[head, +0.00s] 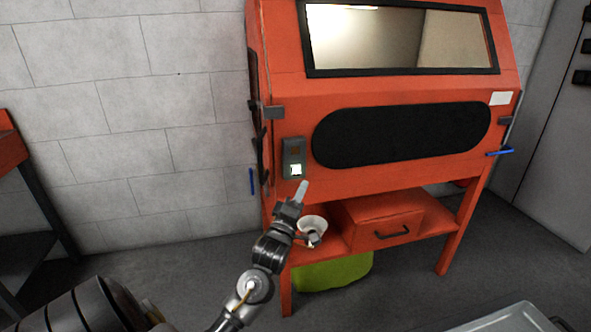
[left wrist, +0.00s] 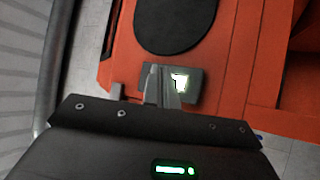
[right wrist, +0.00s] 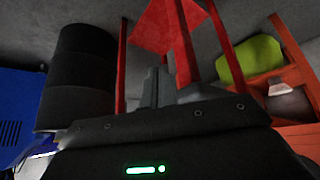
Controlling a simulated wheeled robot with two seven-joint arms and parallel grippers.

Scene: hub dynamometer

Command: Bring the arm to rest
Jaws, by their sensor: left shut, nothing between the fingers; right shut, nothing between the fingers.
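My left arm reaches in from the bottom of the head view. Its gripper (head: 303,187) is shut and empty, in front of the orange cabinet (head: 285,95). It is just below a small grey switch box (head: 293,150) with a lit white switch. In the left wrist view the shut fingers (left wrist: 160,84) overlap part of the switch box (left wrist: 193,92); I cannot tell whether they touch it. My right gripper is outside the head view. In the right wrist view its fingers (right wrist: 157,86) are shut and empty.
A white bowl-like container (head: 312,224) and an orange drawer box (head: 378,222) are on the cabinet's lower shelf. A green object (head: 333,272) is under it.

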